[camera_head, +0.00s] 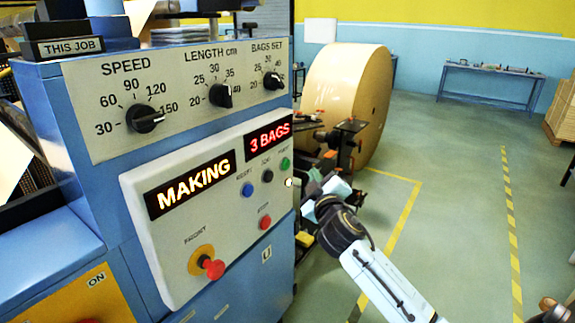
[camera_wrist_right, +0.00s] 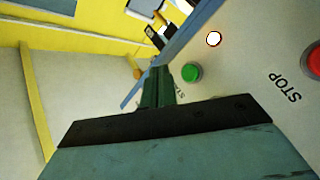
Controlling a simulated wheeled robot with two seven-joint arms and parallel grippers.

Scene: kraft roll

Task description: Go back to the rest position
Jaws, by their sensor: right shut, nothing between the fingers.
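My right gripper (camera_head: 310,188) is beside the right edge of the machine's control panel (camera_head: 222,255) in the head view. In the right wrist view the gripper (camera_wrist_right: 158,76) has its dark green fingers shut together and empty. They point at the panel area close to the green button (camera_wrist_right: 191,72); I cannot tell whether they touch anything. The green button also shows in the head view (camera_head: 285,163). A small lamp (camera_wrist_right: 213,39) glows white beside it. The displays read MAKING (camera_head: 192,187) and 3 BAGS (camera_head: 269,136). My left gripper is not in view.
A large kraft paper roll (camera_head: 347,97) stands behind the panel's right edge. Yellow lines mark the open floor (camera_head: 450,230) at right. A blue table (camera_head: 490,85) stands far back.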

